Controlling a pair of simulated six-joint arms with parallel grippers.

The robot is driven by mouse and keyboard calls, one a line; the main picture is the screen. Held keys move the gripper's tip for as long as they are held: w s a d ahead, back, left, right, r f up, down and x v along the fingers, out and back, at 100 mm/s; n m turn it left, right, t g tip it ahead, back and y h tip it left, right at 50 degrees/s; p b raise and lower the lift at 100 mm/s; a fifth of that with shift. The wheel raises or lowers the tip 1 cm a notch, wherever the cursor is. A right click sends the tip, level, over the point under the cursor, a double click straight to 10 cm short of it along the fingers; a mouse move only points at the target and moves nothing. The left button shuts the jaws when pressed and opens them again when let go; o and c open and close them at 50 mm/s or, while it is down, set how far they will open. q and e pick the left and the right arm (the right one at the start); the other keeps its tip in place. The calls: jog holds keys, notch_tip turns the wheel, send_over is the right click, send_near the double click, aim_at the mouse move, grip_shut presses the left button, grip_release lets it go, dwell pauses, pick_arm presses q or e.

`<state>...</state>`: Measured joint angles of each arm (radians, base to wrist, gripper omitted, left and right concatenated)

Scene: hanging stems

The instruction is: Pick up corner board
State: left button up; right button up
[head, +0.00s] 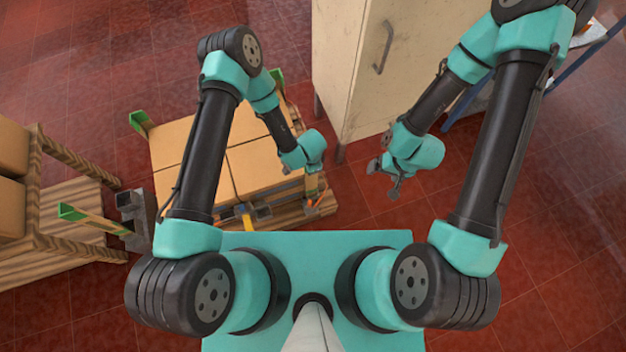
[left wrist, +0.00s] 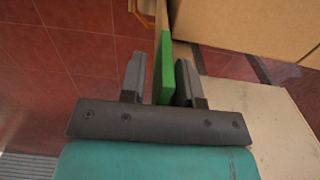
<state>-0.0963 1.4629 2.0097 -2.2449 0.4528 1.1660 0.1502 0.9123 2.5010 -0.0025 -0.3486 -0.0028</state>
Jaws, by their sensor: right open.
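A green corner board (left wrist: 167,78) stands at the edge of a cardboard box in the left wrist view. My left gripper (left wrist: 158,80) is open with its fingers on either side of the board; the board is close to the right finger, with a gap to the left one. In the head view my left wrist (head: 303,153) hangs over the right side of the loaded pallet and its fingertips are mostly hidden. More green-ended boards show at the back left corner (head: 139,122), at the back right corner (head: 277,77), and at the left (head: 72,213). My right gripper (head: 385,182) is open and empty over the floor.
The pallet (head: 285,218) carries several cardboard boxes (head: 262,165). A cream cabinet (head: 345,60) with a handle stands close behind my left wrist. A wooden rack (head: 62,200) with boxes is at the left. Red tiled floor (head: 545,230) is free at the right.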

pick_arm(q)
grip_shut()
dwell(0.5)
notch_tip(320, 180, up, 12)
jog(key=shift+r, duration=0.1)
jog(key=s+d, duration=0.3)
jog(key=s, duration=0.5)
jog(key=s+d, duration=0.3)
jog(key=s, duration=0.6)
